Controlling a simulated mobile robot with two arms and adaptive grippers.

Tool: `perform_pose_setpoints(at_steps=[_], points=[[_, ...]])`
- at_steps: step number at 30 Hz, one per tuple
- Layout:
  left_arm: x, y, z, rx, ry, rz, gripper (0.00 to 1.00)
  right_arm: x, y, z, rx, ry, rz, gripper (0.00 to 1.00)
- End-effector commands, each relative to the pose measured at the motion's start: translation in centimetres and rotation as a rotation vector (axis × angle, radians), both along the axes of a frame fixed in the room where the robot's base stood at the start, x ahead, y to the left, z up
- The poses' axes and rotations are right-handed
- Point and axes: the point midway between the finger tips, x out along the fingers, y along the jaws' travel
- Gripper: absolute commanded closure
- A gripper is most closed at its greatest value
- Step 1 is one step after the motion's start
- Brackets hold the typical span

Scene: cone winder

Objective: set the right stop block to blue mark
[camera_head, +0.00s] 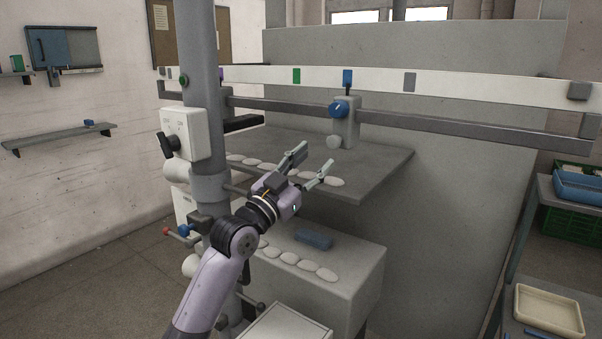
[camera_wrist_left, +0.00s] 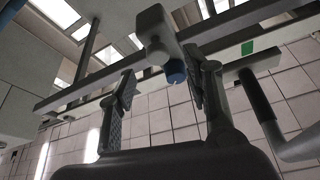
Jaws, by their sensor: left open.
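The right stop block (camera_head: 349,130) is a grey block with a blue knob (camera_head: 339,109) and a pale round part below. It sits on the dark rail, and the blue mark (camera_head: 347,76) on the white scale strip shows directly above it in the head view; exact alignment cannot be judged. My left gripper (camera_head: 315,157) is open and empty, below and left of the block, apart from it. In the left wrist view, the block (camera_wrist_left: 153,25) and its blue knob (camera_wrist_left: 175,72) show beyond the open fingers (camera_wrist_left: 158,90). My right gripper is not in view.
The scale strip (camera_head: 450,84) also bears green (camera_head: 297,76) and grey (camera_head: 409,82) marks. A grey shelf (camera_head: 375,170) lies under the rail, with white discs along its edge. A grey column (camera_head: 203,110) with a switch box (camera_head: 190,133) stands left of my gripper.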

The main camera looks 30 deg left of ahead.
Motion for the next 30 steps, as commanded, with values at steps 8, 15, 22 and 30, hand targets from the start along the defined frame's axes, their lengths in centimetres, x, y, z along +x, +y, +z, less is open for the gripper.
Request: perform_pose_setpoints(at_steps=[8, 15, 22, 30], points=[[-3.3, 0.4, -1.4, 0.000, 0.002, 0.000, 0.54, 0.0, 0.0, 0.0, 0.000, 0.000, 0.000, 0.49], [-3.9, 0.5, -1.5, -0.001, 0.000, -0.002, 0.54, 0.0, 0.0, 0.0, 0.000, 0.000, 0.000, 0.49], [-3.8, 0.5, -1.5, -0.001, 0.000, -0.001, 0.54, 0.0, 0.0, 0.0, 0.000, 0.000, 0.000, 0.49], [-3.7, 0.2, -2.3, 0.000, 0.020, -0.004, 0.54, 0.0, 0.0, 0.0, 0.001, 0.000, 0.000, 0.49]])
